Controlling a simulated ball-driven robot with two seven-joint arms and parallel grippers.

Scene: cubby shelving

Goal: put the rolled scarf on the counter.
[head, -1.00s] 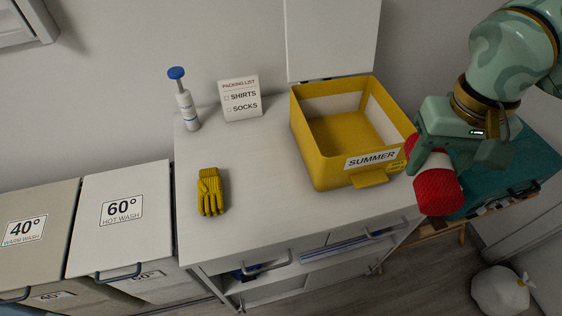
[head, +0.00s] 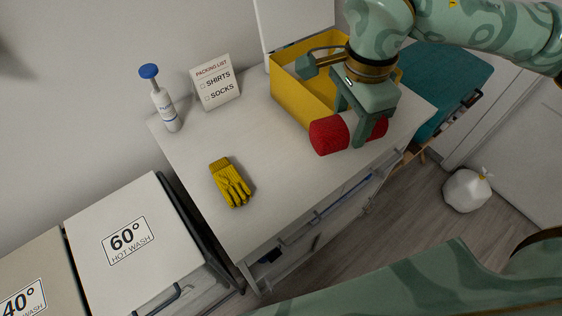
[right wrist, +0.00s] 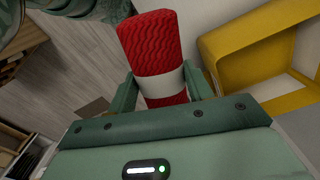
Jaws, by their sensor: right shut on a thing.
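The rolled scarf (head: 329,134) is red with a pale band around its middle. My right gripper (head: 364,135) is shut on it around the band. The scarf is in front of the yellow box, over the counter's right part; whether it touches the top I cannot tell. In the right wrist view the scarf (right wrist: 152,45) stands out between the two fingers (right wrist: 161,92). The counter (head: 265,140) is a pale grey-white top. My left gripper is not in view; a green patterned arm link of mine crosses the lower right.
On the counter are a yellow glove (head: 230,182), a pump bottle (head: 162,105), a packing list card (head: 215,82) and the open yellow box (head: 297,92). A teal case (head: 447,80) is at right, and a white bag (head: 466,190) is on the floor. The counter's front middle is clear.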

